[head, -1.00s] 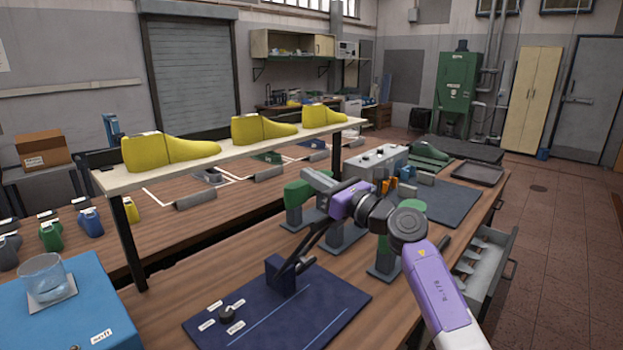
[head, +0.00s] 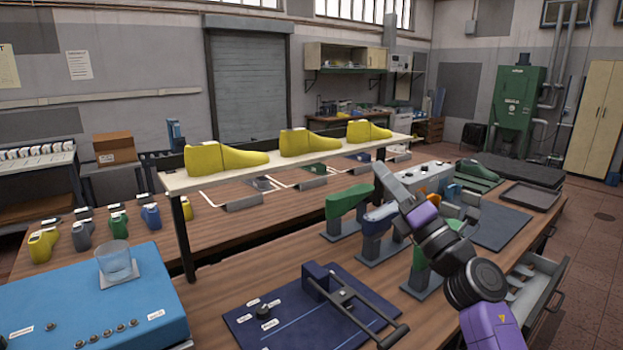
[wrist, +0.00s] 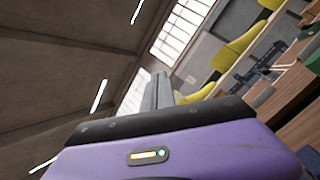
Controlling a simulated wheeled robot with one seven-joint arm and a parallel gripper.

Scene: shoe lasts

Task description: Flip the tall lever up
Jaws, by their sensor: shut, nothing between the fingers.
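The tall lever (head: 350,298), two grey rods with a dark cross handle (head: 387,337), is hinged at a dark blue block (head: 316,279) on a navy panel (head: 300,337). It leans low over the panel, handle toward the front right. My gripper (head: 382,172) is shut and empty, above and behind the lever, well apart from it, fingers pointing up and left. In the wrist view its grey fingers (wrist: 158,92) are together against wall and windows; the lever does not show there.
A black knob (head: 263,311) with labels sits on the panel. Green and blue lasts on stands (head: 347,204) are close behind and beside my arm. A shelf (head: 290,163) bears yellow lasts. An open drawer (head: 540,285) juts out at right. A blue box (head: 90,300) stands left.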

